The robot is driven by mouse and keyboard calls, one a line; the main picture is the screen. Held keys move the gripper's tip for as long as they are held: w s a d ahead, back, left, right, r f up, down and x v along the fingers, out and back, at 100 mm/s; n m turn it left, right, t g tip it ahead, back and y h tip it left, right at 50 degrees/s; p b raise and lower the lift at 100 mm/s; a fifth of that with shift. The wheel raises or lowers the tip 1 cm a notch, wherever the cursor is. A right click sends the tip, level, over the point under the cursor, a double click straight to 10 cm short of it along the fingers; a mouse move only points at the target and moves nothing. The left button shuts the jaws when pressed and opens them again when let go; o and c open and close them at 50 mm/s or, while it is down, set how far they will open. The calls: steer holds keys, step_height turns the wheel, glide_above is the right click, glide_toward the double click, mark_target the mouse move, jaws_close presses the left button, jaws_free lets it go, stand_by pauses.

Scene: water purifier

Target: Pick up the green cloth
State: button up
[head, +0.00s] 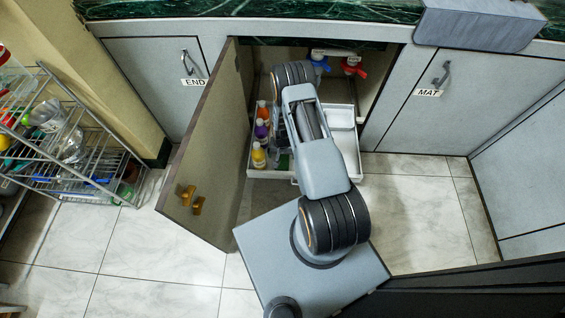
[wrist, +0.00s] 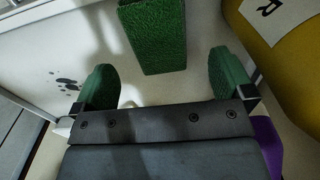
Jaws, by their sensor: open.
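The green cloth (wrist: 152,38) is a folded, rough-textured block at the top of the wrist view, on a white surface. My gripper (wrist: 164,70) is open, with one green-padded finger to the left and one to the right. The cloth lies ahead of the fingers, in line with the gap between them, and nothing is held. I cannot tell the height between fingertips and cloth. In the head view my arm reaches into the open cabinet and hides the gripper and most or all of the cloth.
A yellow bottle (wrist: 285,50) stands close beside the right finger, with a purple one (wrist: 268,145) below it. The white tray (head: 345,120) holds several bottles on its left. The open cabinet door (head: 205,150) stands left; a wire rack (head: 85,150) is further left.

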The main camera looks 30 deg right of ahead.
mark_target(282, 160)
steer(key=shift+s+a+f+b, duration=0.15)
steer(key=shift+f+b, duration=1)
steer(key=shift+f, duration=1.5)
steer(key=c, duration=1)
steer(key=shift+r, duration=0.15)
steer(key=r+p, duration=0.1)
steer(key=r, duration=0.3)
steer(key=shift+s+p, duration=0.2)
steer(key=shift+p, duration=0.2)
steer(key=s+r+p, duration=0.1)
steer(key=s+a+r, duration=0.1)
steer(key=r, duration=0.1)
steer(key=s+r+p, duration=0.1)
steer(key=s+r, duration=0.1)
steer(key=shift+a+p, duration=0.35)
steer(key=shift+s+a+r+p, duration=0.4)
steer(key=shift+s+a+r, duration=0.25)
steer(key=shift+s, duration=0.8)
steer(key=shift+s+a+r+p, duration=0.4)
steer(key=shift+s+a+r, duration=0.2)
steer(key=shift+s, duration=0.85)
steer(key=shift+s+a+r+p, duration=0.4)
steer(key=shift+s+a+r, duration=0.25)
steer(key=shift+s, duration=0.8)
